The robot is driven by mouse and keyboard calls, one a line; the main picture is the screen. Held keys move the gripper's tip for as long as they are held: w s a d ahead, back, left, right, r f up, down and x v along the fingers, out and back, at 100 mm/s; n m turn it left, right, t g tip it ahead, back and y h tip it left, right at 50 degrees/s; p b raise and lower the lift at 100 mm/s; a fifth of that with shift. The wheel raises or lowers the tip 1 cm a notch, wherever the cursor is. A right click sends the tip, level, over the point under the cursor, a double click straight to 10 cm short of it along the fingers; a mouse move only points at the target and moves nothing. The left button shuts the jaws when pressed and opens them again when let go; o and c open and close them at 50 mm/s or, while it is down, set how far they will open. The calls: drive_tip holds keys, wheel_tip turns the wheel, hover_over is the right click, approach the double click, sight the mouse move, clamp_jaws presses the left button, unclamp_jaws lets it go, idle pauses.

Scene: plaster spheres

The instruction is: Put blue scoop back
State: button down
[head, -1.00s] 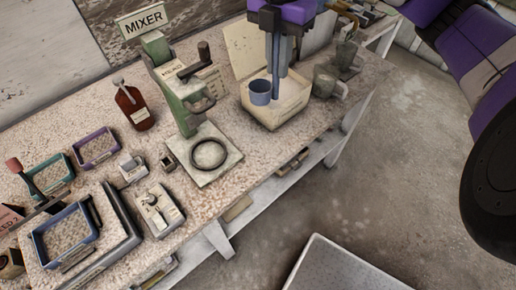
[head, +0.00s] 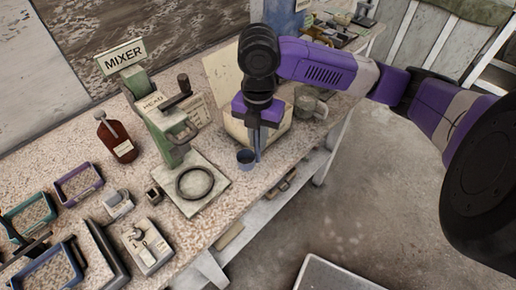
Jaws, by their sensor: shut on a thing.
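My gripper points down and is shut on the scoop's upright handle, which is mostly hidden by the fingers. The scoop is close to the front edge of the bench, in front of an open cream box (head: 228,84). I cannot tell whether the scoop touches the bench top. My arm and gripper hide much of the box.
A green mixer (head: 160,122) with a ring on its base plate (head: 218,190) stands left of the scoop. A pale bin (head: 340,275) sits below.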

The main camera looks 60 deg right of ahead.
sight(258, 150)
drive_tip(key=shift+f, duration=2.3)
drive_tip(key=shift+f, duration=0.1)
drive_tip(key=shift+f, duration=0.15)
drive_tip(key=c, duration=1.4)
unclamp_jaws()
wheel_tip(258, 150, up, 13)
drive_tip(key=shift+f, duration=0.2)
